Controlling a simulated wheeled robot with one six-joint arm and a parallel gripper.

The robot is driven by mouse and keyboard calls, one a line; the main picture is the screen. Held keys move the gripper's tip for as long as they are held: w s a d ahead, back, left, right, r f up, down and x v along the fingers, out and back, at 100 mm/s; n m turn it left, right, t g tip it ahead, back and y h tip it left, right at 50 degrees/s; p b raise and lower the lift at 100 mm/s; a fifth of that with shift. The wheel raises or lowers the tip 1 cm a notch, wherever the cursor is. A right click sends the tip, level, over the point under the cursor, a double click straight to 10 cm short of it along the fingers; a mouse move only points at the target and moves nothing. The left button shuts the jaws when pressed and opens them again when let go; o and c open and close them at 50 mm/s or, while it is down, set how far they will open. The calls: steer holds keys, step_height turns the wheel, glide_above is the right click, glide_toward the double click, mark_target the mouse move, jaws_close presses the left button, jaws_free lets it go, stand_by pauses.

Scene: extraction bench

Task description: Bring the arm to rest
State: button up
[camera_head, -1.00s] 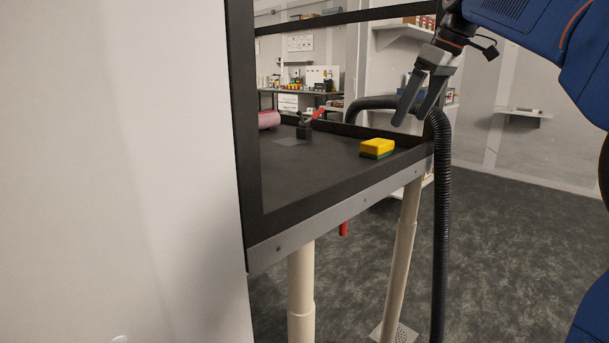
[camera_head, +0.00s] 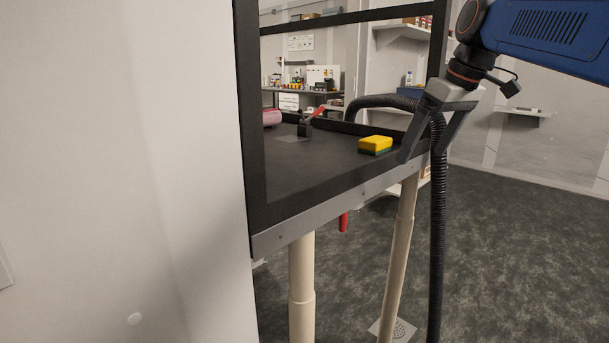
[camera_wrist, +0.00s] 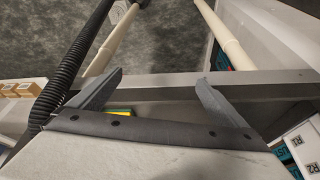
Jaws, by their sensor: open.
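My gripper (camera_head: 421,158) is open and empty in the head view, in front of the right end of the bench's front edge, fingers pointing down. In the wrist view my gripper (camera_wrist: 160,84) shows its two fingers spread wide, with the bench's grey front rail (camera_wrist: 165,80) behind them and nothing held. My blue arm comes in from the upper right of the head view.
The dark bench (camera_head: 310,176) has a black frame and holds a yellow-green sponge (camera_head: 376,144), a small black clamp with a red handle (camera_head: 306,128) and a pink roll (camera_head: 271,118). A black ribbed hose (camera_head: 438,230) hangs close by my gripper. Floor at right is clear.

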steer(key=s+d+f+m+h, duration=0.1)
steer(key=s+f+m, duration=0.2)
steer(key=s+f, duration=0.9)
steer(key=s+d+f+m+t+h, duration=0.1)
steer(key=s+f+m, duration=0.2)
steer(key=s+f, duration=1)
step_height(320, 180, down, 6)
steer(key=shift+s+d+f, duration=0.1)
steer(key=shift+s+d, duration=0.05)
steer(key=shift+d, duration=0.25)
